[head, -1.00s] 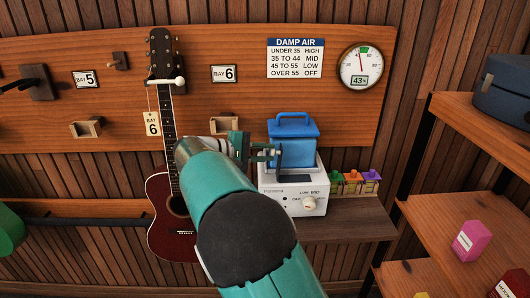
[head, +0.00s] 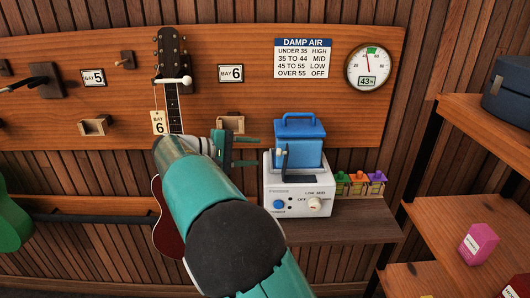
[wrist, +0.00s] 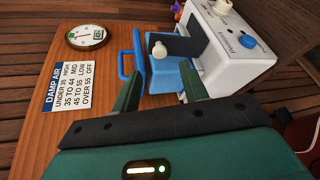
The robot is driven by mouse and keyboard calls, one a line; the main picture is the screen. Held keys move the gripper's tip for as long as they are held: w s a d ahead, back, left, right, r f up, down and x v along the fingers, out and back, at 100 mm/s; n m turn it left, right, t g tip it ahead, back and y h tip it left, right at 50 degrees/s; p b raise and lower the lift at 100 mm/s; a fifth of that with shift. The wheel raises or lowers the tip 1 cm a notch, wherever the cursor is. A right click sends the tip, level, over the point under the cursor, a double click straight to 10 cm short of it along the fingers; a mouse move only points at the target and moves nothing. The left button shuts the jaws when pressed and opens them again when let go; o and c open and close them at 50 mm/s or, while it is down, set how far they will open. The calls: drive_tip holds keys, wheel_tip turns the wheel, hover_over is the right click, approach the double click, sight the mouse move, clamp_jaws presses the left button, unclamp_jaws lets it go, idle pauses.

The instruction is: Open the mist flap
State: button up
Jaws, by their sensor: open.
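A humidifier with a white base (head: 299,191) and a blue handled tank (head: 306,152) stands on a wooden shelf below the wall board. A dark flap (head: 284,163) with a small pale knob stands roughly upright at the left front of the tank. In the wrist view the flap (wrist: 185,45) shows as a dark panel with its white knob (wrist: 159,50) in front of the tank. My gripper (head: 257,151) is open and empty, left of the flap and apart from it. In the wrist view the knob lies beyond the gap between my fingertips (wrist: 160,85). The flap's hinge is not clear.
The base carries a white dial (head: 316,204) and a blue button (head: 279,204). The gauge (head: 369,67) reads 43%, beside a DAMP AIR chart (head: 302,58). Small coloured bottles (head: 358,182) stand right of the base.

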drive_tip(key=v, duration=0.7)
drive_tip(key=shift+a, duration=0.2)
drive_tip(key=shift+s+r, duration=0.1)
drive_tip(key=shift+s, duration=0.05)
